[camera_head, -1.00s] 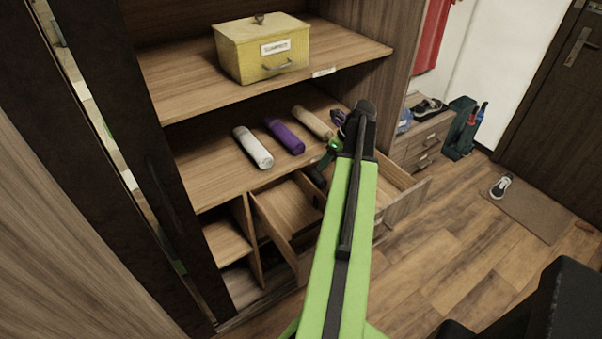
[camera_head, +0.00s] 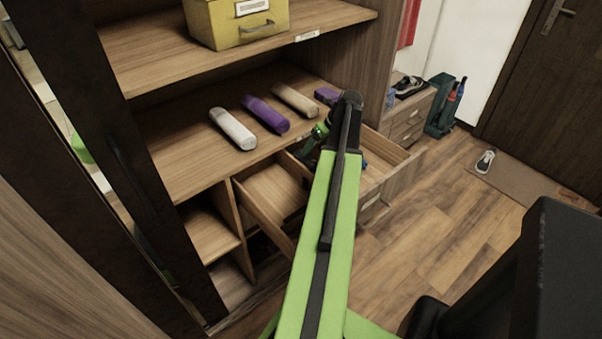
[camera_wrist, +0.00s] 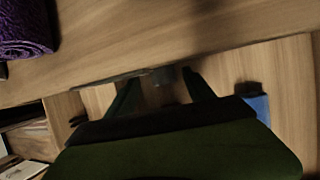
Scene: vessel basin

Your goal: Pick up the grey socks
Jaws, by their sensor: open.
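My gripper (camera_wrist: 160,84) is open, its two dark fingers apart over a pale wooden drawer in the wrist view. In the head view it is mostly behind my green arm, near the open drawer (camera_head: 398,178). A dim greyish patch shows between the fingers; I cannot tell whether it is the grey socks or shadow. I see nothing else that I can surely name as the grey socks. A pale grey-white roll (camera_head: 232,129) lies on the shelf, left of the gripper.
A purple roll (camera_head: 265,114) and a beige roll (camera_head: 296,100) lie on the shelf (camera_head: 185,150). A yellow box (camera_head: 225,25) stands above. A blue item (camera_wrist: 261,107) lies right of the fingers. A second open drawer (camera_head: 270,190) is left of my arm.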

